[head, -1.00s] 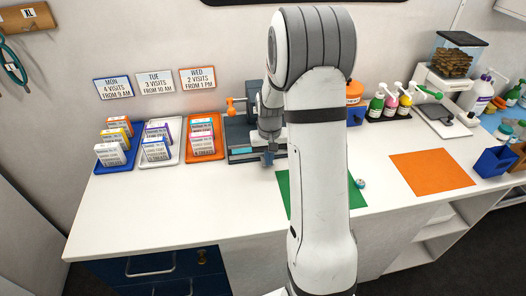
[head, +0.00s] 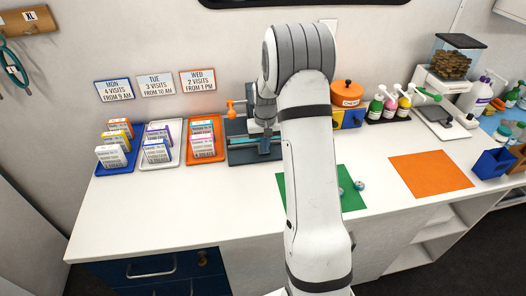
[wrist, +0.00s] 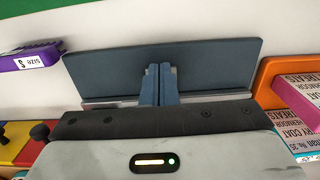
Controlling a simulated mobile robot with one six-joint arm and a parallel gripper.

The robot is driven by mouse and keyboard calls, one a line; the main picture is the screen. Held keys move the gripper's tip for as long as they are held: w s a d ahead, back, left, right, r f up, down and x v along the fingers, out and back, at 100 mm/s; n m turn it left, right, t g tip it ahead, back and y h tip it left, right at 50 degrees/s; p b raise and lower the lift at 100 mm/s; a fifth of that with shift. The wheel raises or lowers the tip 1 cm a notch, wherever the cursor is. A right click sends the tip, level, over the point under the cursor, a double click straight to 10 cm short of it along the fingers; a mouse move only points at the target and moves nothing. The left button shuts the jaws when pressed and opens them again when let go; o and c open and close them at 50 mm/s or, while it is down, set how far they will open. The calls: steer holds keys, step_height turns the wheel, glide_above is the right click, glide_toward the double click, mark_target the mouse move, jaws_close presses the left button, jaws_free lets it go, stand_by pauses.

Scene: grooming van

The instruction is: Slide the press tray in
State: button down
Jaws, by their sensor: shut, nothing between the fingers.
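The press (head: 240,125), dark grey-blue with an orange handle (head: 235,106), stands on the counter by the back wall. Its flat blue-grey press tray (head: 245,157) shows at the front of the press. In the wrist view the tray (wrist: 210,65) is a wide plate across the middle, with a pale metal strip along its lower edge. My gripper (head: 264,150) is over the tray, shut and empty. In the wrist view its fingertips (wrist: 160,70) are together over the tray; whether they touch it I cannot tell. My arm hides the right side of the press.
An orange tray (head: 221,156) of treat boxes stands close left of the press. A purple item marked size S (wrist: 30,62) lies near the tray in the wrist view. A green mat (head: 352,200) is to the right. The front left counter (head: 170,205) is clear.

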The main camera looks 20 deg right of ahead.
steer(key=shift+w+d, duration=0.2)
steer(key=shift+w, duration=0.65)
steer(key=shift+w+d, duration=0.15)
steer(key=shift+w, duration=0.65)
steer(key=shift+s+a, duration=0.2)
steer(key=shift+s, duration=0.85)
steer(key=shift+r+p, duration=1.6)
steer(key=shift+r, duration=1.9)
